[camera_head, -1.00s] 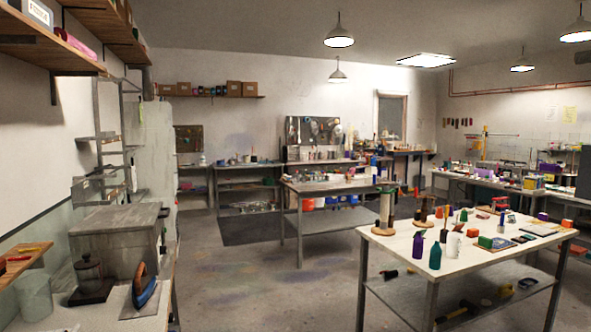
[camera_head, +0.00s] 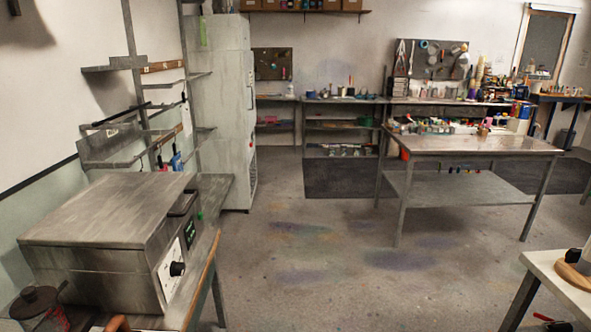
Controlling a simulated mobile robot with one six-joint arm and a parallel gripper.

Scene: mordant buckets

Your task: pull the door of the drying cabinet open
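A tall pale grey cabinet (camera_head: 222,115), which looks like the drying cabinet, stands on the floor left of centre, against the left wall. Its door side faces right and shows at a steep slant, with a dark upright handle (camera_head: 251,91) and a vent grille (camera_head: 253,172) low down. The door looks shut; its front is seen too edge-on to tell fully. My gripper is not in view.
A metal box with a dial (camera_head: 110,235) sits on the left bench, close by. Wall shelves (camera_head: 130,145) rise behind it. Open floor (camera_head: 300,245) lies between this bench and the middle table (camera_head: 470,145). A white table (camera_head: 565,285) cuts in at lower right.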

